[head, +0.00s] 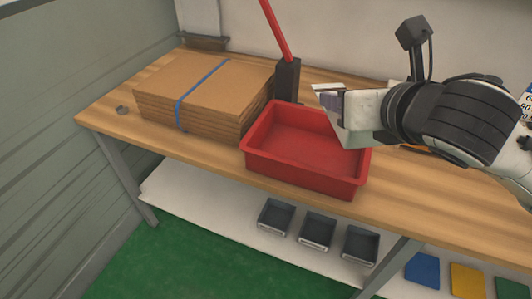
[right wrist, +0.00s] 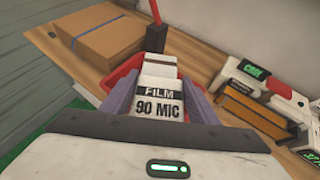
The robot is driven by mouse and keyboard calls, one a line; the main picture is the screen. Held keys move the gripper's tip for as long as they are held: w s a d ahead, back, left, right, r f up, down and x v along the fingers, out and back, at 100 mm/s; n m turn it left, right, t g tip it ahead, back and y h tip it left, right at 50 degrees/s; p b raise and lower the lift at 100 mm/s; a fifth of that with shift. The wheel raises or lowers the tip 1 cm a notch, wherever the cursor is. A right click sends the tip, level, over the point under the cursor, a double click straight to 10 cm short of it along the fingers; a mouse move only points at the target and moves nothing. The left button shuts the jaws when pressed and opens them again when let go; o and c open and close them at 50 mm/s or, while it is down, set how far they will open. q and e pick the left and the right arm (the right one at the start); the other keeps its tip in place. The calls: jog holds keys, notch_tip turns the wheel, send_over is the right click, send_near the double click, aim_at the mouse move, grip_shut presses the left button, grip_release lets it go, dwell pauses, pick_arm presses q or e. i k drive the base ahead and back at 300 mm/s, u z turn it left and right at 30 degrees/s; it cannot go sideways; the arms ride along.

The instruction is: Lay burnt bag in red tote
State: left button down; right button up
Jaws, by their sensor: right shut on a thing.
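The red tote (head: 300,175) stands on the wooden workbench, and its visible inside is empty. In the right wrist view the tote (right wrist: 122,82) is partly hidden behind my fingers. My right gripper (head: 331,106) is above the tote's back right part, coming in from the right. It is shut on a white flat piece printed "FILM 90 MIC" (right wrist: 160,104), held between two purple-grey fingers. No burn mark shows on its visible face, so I cannot tell if it is the burnt bag. My left gripper is not in view.
Strapped flat cardboard (head: 210,85) lies left of the tote. A black holder with a red handle (head: 287,78) stands behind it. Devices, one with a green display (right wrist: 256,70), stand on the right. Grey bins (head: 317,230) sit on the lower shelf. The front bench strip is clear.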

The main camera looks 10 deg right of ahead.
aim_at(300, 147)
jog(key=u, duration=2.95)
jog(key=k, duration=1.45)
jog(key=z, duration=1.65)
jog(key=i, duration=0.5)
jog(key=u, duration=0.05)
